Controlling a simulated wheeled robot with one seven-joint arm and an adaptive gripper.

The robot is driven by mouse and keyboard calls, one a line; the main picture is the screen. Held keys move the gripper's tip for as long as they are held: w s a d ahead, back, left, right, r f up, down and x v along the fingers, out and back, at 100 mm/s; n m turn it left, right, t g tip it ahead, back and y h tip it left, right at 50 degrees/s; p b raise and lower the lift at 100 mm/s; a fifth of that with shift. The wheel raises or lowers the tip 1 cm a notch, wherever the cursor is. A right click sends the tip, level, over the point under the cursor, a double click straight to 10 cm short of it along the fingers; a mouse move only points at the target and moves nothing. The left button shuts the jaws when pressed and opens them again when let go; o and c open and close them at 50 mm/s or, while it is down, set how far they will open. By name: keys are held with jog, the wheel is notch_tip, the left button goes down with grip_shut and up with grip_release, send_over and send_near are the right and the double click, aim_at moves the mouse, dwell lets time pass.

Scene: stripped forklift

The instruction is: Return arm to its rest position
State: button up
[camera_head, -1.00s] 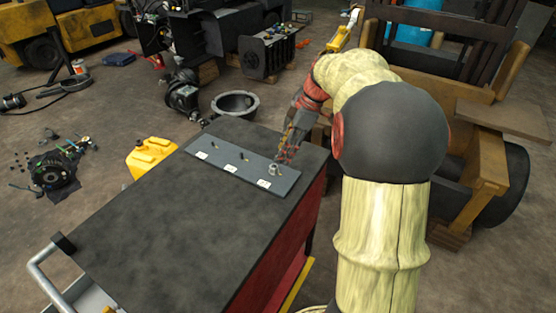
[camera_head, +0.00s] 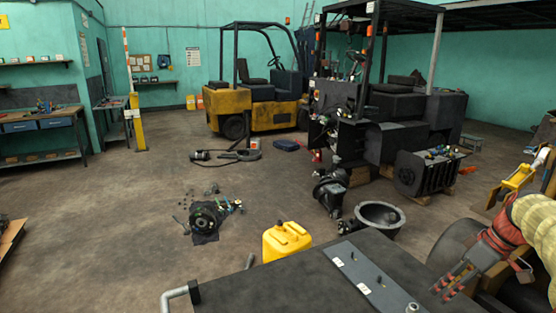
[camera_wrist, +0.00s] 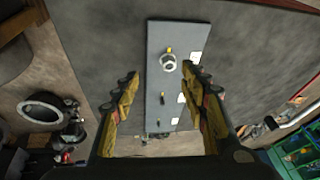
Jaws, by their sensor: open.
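My gripper (camera_head: 449,283) is at the lower right of the head view, above the right side of the dark cart top (camera_head: 290,280). In the wrist view my gripper (camera_wrist: 165,95) has its two fingers spread apart with nothing between them. Beyond the fingers lies a grey plate (camera_head: 365,280) on the cart top, with several small pegs and white labels. A metal nut-like ring (camera_wrist: 168,62) sits around one peg on the plate (camera_wrist: 160,35). The ring also shows in the head view (camera_head: 412,307), apart from my gripper.
A yellow canister (camera_head: 286,242) and a grey bowl-shaped part (camera_head: 380,215) stand beyond the cart. Dismantled parts (camera_head: 208,220) lie on the floor. A yellow forklift (camera_head: 255,105) and a stripped dark one (camera_head: 390,125) stand behind. The floor at left is largely clear.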

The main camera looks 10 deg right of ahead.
jog(key=s+a+r+m+t+h+p, duration=0.1)
jog(key=s+a, duration=0.4)
jog(key=a, duration=0.5)
jog(key=s+a+r+m+t+h+p, duration=0.1)
jog(key=s+a+r+m+p, duration=0.1)
jog(key=s+a, duration=0.4)
jog(key=s+a+r+m+p, duration=0.2)
jog(key=s+a+r+p, duration=0.2)
jog(key=a, duration=0.9)
jog(key=shift+s+a+r+t+h, duration=0.15)
jog(key=shift+s+a+t+h, duration=0.2)
jog(key=shift+s, duration=0.85)
jog(key=shift+c, duration=0.4)
